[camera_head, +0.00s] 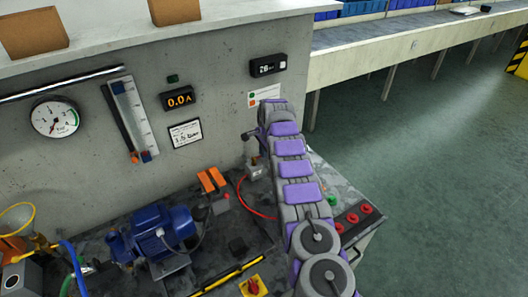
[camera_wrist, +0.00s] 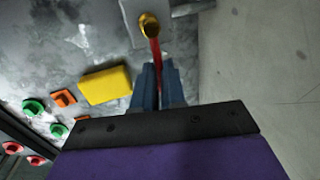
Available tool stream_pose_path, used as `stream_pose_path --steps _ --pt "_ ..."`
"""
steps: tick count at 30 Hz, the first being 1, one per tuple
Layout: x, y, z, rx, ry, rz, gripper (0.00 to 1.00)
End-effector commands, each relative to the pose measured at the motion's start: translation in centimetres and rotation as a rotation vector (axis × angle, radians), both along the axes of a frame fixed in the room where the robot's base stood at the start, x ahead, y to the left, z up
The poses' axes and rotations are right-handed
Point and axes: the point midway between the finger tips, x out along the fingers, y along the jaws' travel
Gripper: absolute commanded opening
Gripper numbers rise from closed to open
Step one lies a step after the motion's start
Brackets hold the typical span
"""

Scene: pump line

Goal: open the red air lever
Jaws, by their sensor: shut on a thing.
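The red air lever (camera_wrist: 155,50) shows in the wrist view as a thin red bar. It runs from a brass pivot (camera_wrist: 149,25) on a grey block down between my fingers. My gripper (camera_wrist: 157,82) is shut on the lever's free end; the blue-grey fingers hide its tip. In the head view my arm reaches to the grey valve block (camera_head: 255,170) near the wall, and I cannot make out the lever there.
A yellow block (camera_wrist: 106,84) and green and orange buttons lie left of my fingers. In the head view, red buttons (camera_head: 352,218) sit at the bench's right corner. A blue motor (camera_head: 161,231) stands left. A red hose (camera_head: 252,209) curves beside my arm. Open floor lies right.

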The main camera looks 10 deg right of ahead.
Motion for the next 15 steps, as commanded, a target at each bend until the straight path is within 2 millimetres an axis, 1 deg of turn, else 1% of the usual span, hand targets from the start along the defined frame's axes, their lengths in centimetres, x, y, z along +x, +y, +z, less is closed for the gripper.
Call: stream_pose_path --steps 1,8,15 --pt "-0.04 0.3 0.09 0.003 0.0 -0.002 0.0" --pt "-0.25 0.29 0.21 0.002 0.0 -0.045 0.0" --pt "-0.62 0.32 0.31 0.003 -0.001 -0.129 0.0"
